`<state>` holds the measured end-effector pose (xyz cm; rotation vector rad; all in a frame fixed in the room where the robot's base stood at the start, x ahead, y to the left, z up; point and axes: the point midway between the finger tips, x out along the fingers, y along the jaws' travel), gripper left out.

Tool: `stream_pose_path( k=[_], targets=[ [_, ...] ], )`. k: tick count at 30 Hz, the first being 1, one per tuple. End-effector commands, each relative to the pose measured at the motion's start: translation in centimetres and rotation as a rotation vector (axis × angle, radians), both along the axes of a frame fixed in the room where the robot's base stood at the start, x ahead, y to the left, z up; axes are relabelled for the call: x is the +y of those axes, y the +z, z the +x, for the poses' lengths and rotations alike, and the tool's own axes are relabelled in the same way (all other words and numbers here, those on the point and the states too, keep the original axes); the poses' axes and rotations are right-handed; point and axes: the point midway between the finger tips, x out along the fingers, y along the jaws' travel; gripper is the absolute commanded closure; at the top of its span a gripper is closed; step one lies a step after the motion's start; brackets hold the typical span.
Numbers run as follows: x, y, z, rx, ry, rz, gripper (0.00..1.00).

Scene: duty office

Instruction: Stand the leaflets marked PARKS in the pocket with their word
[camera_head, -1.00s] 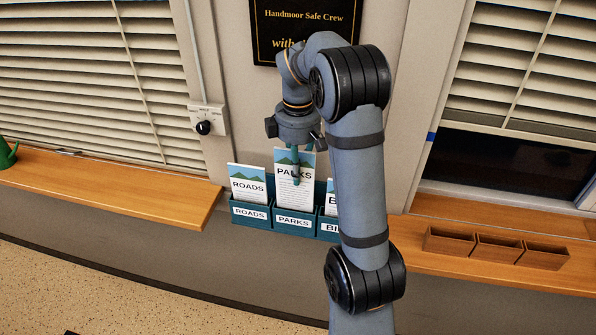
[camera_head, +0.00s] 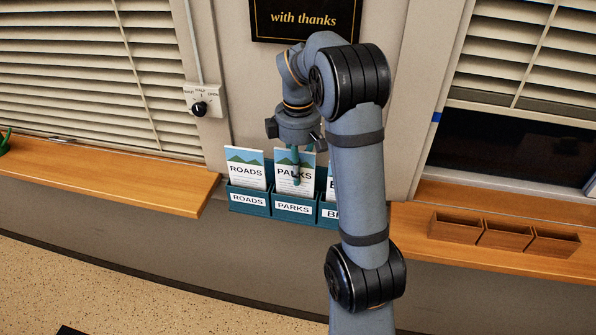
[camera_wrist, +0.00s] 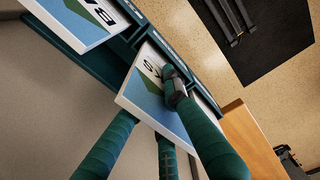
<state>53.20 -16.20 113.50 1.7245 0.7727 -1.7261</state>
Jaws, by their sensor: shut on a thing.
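The leaflets marked PARKS (camera_head: 283,184) stand upright in the middle pocket, whose front label (camera_head: 292,208) also reads PARKS. Their lower part is hidden behind the pocket front. My gripper (camera_head: 296,178) is above the rack, pointing down, shut on these leaflets near their top. In the wrist view, my gripper (camera_wrist: 176,88) has a green finger across the face of the leaflets (camera_wrist: 147,100), and part of their word shows. The other finger's contact is hidden behind them.
Leaflets marked ROADS (camera_head: 245,171) stand in the left pocket (camera_head: 248,201). A right pocket (camera_head: 328,214) with leaflets is partly hidden by my arm. Wooden ledges lie left (camera_head: 120,185) and right, the right one with open wooden boxes (camera_head: 505,235). A wall switch (camera_head: 202,103) is above left.

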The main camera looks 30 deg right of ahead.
Motion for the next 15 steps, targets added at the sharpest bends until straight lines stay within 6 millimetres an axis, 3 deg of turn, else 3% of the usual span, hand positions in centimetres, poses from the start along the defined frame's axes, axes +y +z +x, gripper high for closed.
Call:
stream_pose_path(
  k=[1, 2, 3, 12, 15],
  targets=[
    [0.01, 0.02, 0.01, 0.000, 0.000, 0.000, 1.00],
    [0.01, 0.02, 0.01, 0.000, 0.000, 0.000, 0.88],
    [0.01, 0.02, 0.01, 0.000, 0.000, 0.000, 0.85],
    [0.00, 0.02, 0.00, 0.000, 0.000, 0.000, 0.68],
    [0.01, 0.02, 0.01, 0.000, 0.000, 0.000, 0.67]
  ],
)
